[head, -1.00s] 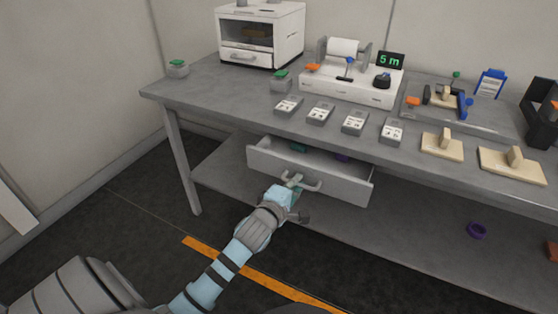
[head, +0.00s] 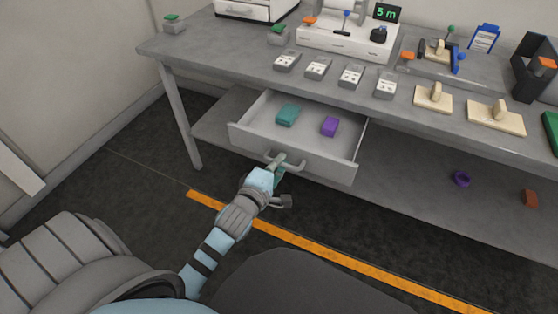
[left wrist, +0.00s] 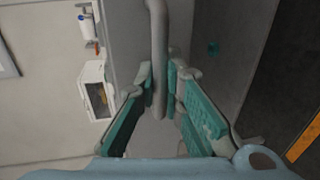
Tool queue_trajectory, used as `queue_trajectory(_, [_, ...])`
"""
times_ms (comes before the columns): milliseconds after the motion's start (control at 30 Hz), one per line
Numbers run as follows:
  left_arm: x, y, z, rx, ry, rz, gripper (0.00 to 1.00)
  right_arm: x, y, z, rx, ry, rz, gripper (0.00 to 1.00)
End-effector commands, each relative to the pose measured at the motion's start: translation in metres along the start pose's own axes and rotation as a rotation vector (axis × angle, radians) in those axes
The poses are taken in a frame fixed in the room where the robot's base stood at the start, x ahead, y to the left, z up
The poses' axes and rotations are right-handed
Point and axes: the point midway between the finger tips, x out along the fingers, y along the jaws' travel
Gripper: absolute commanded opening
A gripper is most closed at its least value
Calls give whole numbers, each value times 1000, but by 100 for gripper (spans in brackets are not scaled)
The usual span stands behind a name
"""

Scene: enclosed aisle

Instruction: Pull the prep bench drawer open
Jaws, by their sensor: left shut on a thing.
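The prep bench drawer (head: 290,152) stands pulled out from under the grey bench top, its inside in view from above. A teal block (head: 287,115) and a purple block (head: 330,126) lie inside it. My left gripper (head: 273,169) is at the bar handle (head: 293,165) on the drawer front, shut on it. In the left wrist view the handle (left wrist: 158,60) runs down between the teal-padded fingers (left wrist: 160,95). My right gripper is not in view.
The bench top (head: 220,55) carries several grey label blocks, beige handled plates (head: 433,98) and a white machine (head: 345,40). A purple ring (head: 461,179) and a reddish-brown block (head: 529,198) lie on the lower shelf. Dark floor with an orange stripe (head: 300,244) is clear in front.

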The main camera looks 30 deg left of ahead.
Motion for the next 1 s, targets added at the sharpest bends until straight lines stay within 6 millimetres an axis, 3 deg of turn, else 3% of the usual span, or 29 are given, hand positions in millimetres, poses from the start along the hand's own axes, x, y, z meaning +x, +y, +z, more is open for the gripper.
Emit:
queue_trajectory(67, [0,0,0,0,0,0,0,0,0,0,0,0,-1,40])
queue_trajectory(100, [0,0,0,0,1,0,13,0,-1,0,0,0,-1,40])
queue_trajectory(133, [0,0,0,0,1,0,18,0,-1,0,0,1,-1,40])
queue_trajectory(500, [-6,-1,0,1,0,-2,18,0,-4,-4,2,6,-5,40])
queue_trajectory(567, [-15,-1,0,2,0,-2,18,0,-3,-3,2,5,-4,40])
queue_trajectory(900, [-102,-1,0,1,0,-3,18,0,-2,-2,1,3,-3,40])
queue_trajectory(1000, [-116,-1,0,1,0,-3,18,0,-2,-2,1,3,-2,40])
